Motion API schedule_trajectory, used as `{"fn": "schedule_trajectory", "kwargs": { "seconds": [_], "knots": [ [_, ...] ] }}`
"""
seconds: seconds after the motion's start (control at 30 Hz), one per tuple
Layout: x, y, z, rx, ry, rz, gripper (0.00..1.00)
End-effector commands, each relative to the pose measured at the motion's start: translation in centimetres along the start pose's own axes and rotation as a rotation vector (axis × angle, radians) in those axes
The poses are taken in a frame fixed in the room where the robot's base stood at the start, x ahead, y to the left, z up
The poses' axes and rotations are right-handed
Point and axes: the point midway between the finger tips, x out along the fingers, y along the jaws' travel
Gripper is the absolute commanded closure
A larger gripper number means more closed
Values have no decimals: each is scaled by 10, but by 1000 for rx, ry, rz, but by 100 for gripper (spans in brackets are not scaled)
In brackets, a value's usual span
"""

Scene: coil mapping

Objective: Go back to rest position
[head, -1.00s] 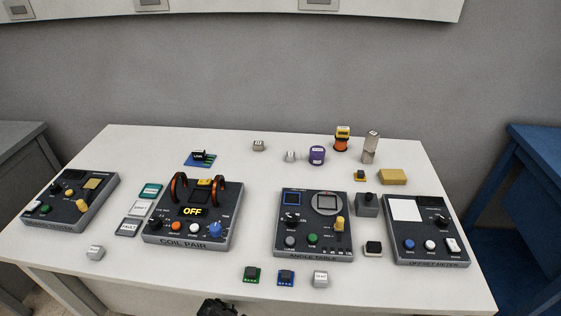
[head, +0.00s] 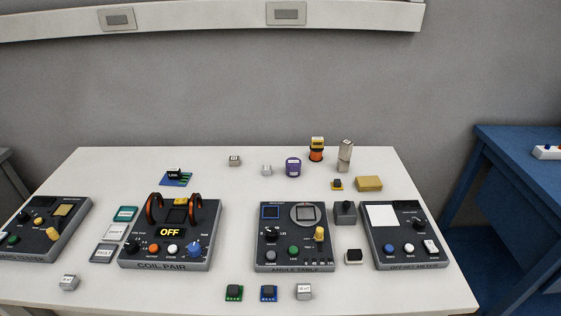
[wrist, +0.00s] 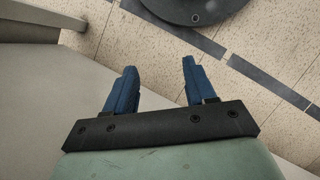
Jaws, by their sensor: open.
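My gripper (wrist: 157,82) shows in the wrist view with its two blue fingers apart and nothing between them. It hangs over the speckled tile floor, beside a pale surface at the left. My gripper is not in the head view. In the head view, the coil pair unit (head: 168,250) stands on the white table (head: 110,165) with its display reading OFF. The angle table unit (head: 295,255) is right of it, and the offset meter unit (head: 405,252) is at the right. Another dark control unit (head: 45,225) is at the left edge.
Several small blocks (head: 304,291) lie along the table's front edge. A purple spool (head: 293,167), an orange spool (head: 316,150) and a yellow block (head: 369,183) are at the back. A blue table (head: 510,160) stands at the right. A dark round base (wrist: 195,8) is on the floor.

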Motion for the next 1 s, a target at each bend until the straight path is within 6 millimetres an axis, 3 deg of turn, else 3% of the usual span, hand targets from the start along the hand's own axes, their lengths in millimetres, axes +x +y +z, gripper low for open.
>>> {"fn": "schedule_trajectory", "kwargs": {
  "seconds": [0.3, 0.6, 0.77, 1.0],
  "knots": [
    [16, 18, 62, 243, -80, -141, 45],
    [27, 20, 116, 467, -157, -279, 45],
    [29, 18, 130, 532, -178, -322, 45],
    [29, 18, 131, 537, -180, -325, 45]
  ]
}}
